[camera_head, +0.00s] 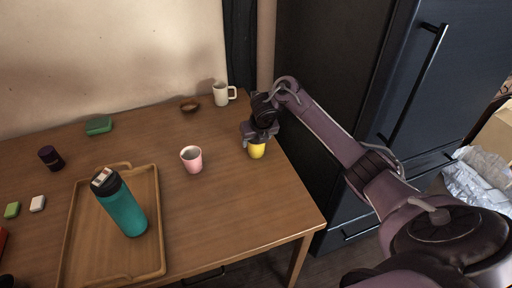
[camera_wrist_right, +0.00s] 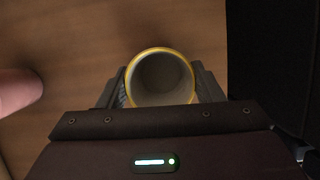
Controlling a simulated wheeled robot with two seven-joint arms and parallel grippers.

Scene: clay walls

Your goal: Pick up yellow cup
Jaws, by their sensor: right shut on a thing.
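The yellow cup (camera_head: 257,151) is near the right edge of the wooden table, below my right gripper (camera_head: 260,137) in the head view. In the right wrist view the cup (camera_wrist_right: 161,77) shows its yellow rim and pale inside from above, upright between the two fingers. My right gripper (camera_wrist_right: 161,90) is shut on the cup, with a finger on each side. Whether the cup's base touches the table cannot be told. My left gripper is not in view.
A pink cup (camera_head: 191,159) stands left of the yellow cup. A white mug (camera_head: 222,94) and a small brown bowl (camera_head: 189,106) are behind. A tray (camera_head: 152,262) holds a teal bottle (camera_head: 122,207). A dark cabinet (camera_head: 330,70) stands right of the table (camera_head: 222,215).

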